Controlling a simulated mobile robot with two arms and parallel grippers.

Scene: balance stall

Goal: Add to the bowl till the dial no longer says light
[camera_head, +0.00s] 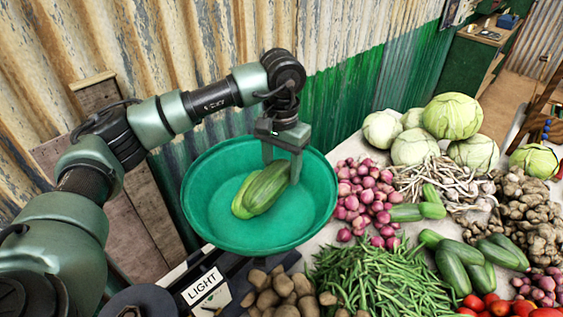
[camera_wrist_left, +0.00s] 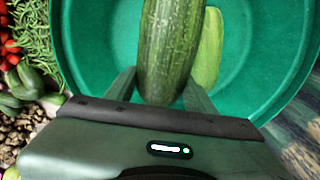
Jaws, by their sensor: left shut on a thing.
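The wide green bowl (camera_head: 285,226) sits on the scale at the stall's near left corner. My left gripper (camera_head: 281,170) is inside the bowl, shut on a dark green cucumber (camera_head: 266,190), also seen in the left wrist view (camera_wrist_left: 168,45). A second, paler cucumber (camera_head: 239,200) lies in the bowl beside it and shows in the left wrist view (camera_wrist_left: 208,50). I cannot tell whether the held one touches the bowl floor. A white label reading LIGHT (camera_head: 203,286) is on the scale's front; the dial is mostly cut off. My right gripper is out of view.
Brown potatoes (camera_head: 284,290) and green beans (camera_head: 360,275) lie close in front of the bowl. Red onions (camera_head: 362,195) are right of it. More cucumbers (camera_head: 462,265) lie further right, with cabbages (camera_head: 453,116) behind. A corrugated wall (camera_head: 200,50) stands behind my arm.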

